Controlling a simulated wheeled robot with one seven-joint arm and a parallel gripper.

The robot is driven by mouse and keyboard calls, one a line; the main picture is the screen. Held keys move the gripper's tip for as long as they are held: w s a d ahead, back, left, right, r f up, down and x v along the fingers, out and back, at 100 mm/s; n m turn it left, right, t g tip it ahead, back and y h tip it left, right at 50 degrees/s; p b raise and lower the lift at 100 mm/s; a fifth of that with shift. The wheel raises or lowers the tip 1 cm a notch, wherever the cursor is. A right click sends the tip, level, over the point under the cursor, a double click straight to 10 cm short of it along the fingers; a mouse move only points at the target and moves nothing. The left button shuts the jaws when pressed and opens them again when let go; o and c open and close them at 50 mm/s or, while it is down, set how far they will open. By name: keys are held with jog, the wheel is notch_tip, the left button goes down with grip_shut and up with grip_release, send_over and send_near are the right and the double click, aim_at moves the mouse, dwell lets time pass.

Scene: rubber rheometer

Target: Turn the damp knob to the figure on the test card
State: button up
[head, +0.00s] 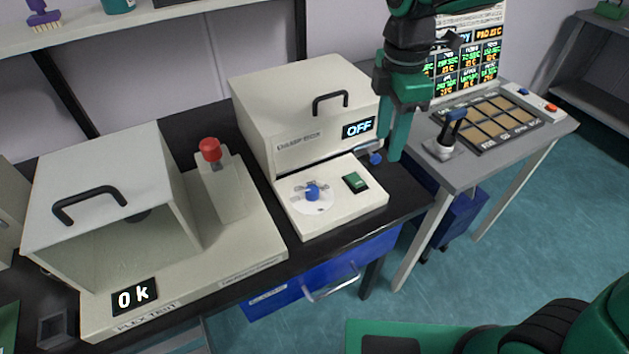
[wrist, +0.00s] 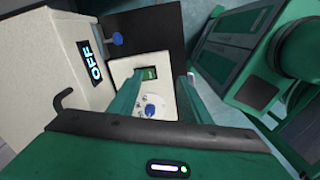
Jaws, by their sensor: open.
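The damping box (head: 305,110) has a lit display (head: 358,128) reading OFF. On its low front base, a blue knob (head: 313,192) stands on a white round dial beside a green switch (head: 355,182). The wrist view also shows the knob (wrist: 150,110) and the switch (wrist: 148,73) between and beyond my fingers. My gripper (head: 393,152) is open and empty, pointing down, right of the base and apart from the knob. I cannot pick out the test card for certain; a board (head: 470,60) with small lit figures stands at the back right.
A second blue knob (head: 376,158) sits by the box's right side. At left stands a flex tester (head: 110,200) showing Ok, with a red-topped post (head: 210,150). A grey side table (head: 480,165) holds a tray (head: 490,120) and a blue-handled tool (head: 447,138).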

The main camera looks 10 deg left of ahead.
aim_at(312, 189)
jog(key=s+a+f+n, duration=0.25)
jog(key=a+n, duration=0.55)
jog(key=a, duration=0.7)
jog(key=f, duration=1)
jog(key=shift+s+d, duration=0.2)
jog(key=c, duration=1)
